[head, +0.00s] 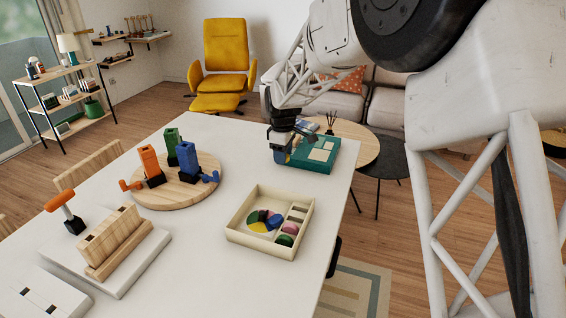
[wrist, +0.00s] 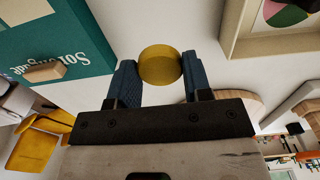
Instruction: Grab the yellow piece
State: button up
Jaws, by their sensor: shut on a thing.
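The yellow piece (wrist: 160,66) is a short round disc, seen in the wrist view between the two blue fingers of my gripper (wrist: 158,72). The fingers are shut on its sides and hold it. In the head view my gripper (head: 282,153) is at the far right part of the white table, beside the teal box (head: 320,160). The piece cannot be made out clearly in the head view. The teal box with white lettering also shows in the wrist view (wrist: 75,50).
A cream tray (head: 233,229) with coloured round pieces stands nearer the table's right edge. A round wooden board (head: 205,197) with coloured clamp-like things is at left. A wooden block rack (head: 115,240) and orange-handled tool (head: 65,208) stand at front left. Table between board and tray is clear.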

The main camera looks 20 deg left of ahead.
jog(key=shift+r, duration=0.35)
jog(key=shift+s, duration=0.1)
dwell(0.4)
